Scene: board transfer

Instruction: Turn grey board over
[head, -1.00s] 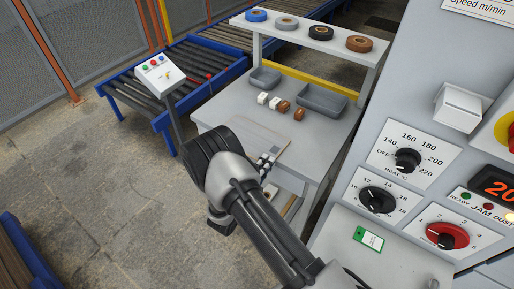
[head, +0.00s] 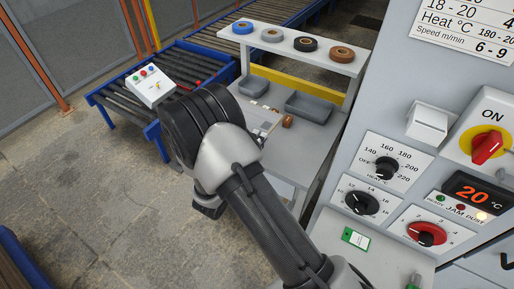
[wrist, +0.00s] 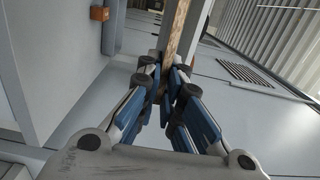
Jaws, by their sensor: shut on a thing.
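The board (wrist: 179,32) shows almost edge-on in the wrist view, as a long strip with a tan, wood-coloured edge running away from me. My gripper (wrist: 167,82) is shut on its near end, with the blue-padded fingers on both sides. In the head view my wrist and forearm cover most of the gripper. A pale part of the board (head: 264,116) shows just past my wrist, over the grey worktable (head: 312,150). The board's far end and most of its faces are hidden.
Two grey trays (head: 310,106) and a small brown block (head: 288,121) are on the table. A shelf (head: 290,52) above the back holds several tape rolls. A machine panel with knobs (head: 385,168) stands close at right. A roller conveyor (head: 120,102) is at left.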

